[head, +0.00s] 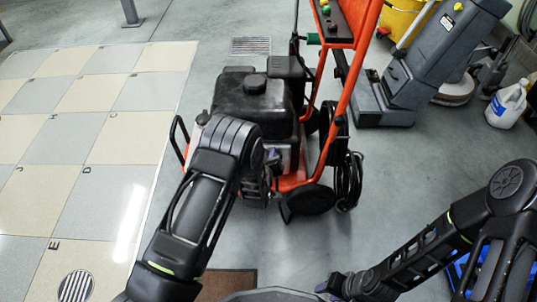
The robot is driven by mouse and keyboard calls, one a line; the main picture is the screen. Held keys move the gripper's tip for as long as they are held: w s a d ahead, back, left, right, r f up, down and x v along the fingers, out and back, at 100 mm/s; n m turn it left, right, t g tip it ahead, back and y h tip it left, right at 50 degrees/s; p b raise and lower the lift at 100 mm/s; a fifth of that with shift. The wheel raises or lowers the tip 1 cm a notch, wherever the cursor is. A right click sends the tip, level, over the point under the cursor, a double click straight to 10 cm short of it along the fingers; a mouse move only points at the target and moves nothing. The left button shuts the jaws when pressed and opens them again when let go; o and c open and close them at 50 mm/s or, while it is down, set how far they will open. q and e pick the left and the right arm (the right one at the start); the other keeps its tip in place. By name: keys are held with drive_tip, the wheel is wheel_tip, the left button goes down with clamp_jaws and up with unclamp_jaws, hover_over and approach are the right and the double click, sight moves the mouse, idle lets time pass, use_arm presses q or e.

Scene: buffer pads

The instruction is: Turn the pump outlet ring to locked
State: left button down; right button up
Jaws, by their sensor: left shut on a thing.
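The pressure washer (250,95) has a black engine on an orange frame and stands upright in the middle of the head view. Its pump is low at the front, mostly behind my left arm. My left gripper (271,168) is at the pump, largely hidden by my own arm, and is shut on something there. The outlet ring itself is too small and covered to make out, so its turn position does not show. My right gripper (334,284) is low at the bottom centre, away from the washer; its fingers are too dark to read.
A grey floor scrubber (415,65), a yellow bucket (402,18) and a white jug (507,104) stand at the right. A black hose (348,180) hangs beside the washer's wheel. A brown mat (228,284) lies in front.

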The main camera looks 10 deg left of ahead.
use_arm(q)
drive_tip(key=shift+w+d+r+m+g+y, duration=0.15)
drive_tip(key=shift+d+m+y, duration=0.15)
drive_tip(key=shift+d+m, duration=0.2)
drive_tip(key=shift+w+d+r+m+g+y, duration=0.1)
drive_tip(key=shift+d+m+g+y, duration=0.05)
drive_tip(key=shift+d+m+y, duration=0.3)
drive_tip(key=shift+w+d+m+y+b, duration=0.1)
drive_tip(key=shift+d+m+y+b, duration=0.2)
drive_tip(key=shift+d+m+y, duration=0.5)
drive_tip(key=m, duration=0.1)
drive_tip(key=d+m+y+b, duration=0.1)
drive_tip(key=d+m+y, duration=0.1)
drive_tip(key=m, duration=0.1)
drive_tip(key=shift+w+f+g, duration=0.3)
drive_tip(key=shift+f, duration=0.1)
drive_tip(key=shift+b, duration=0.3)
drive_tip(key=c, duration=1.4)
unclamp_jaws()
drive_tip(key=shift+o, duration=0.2)
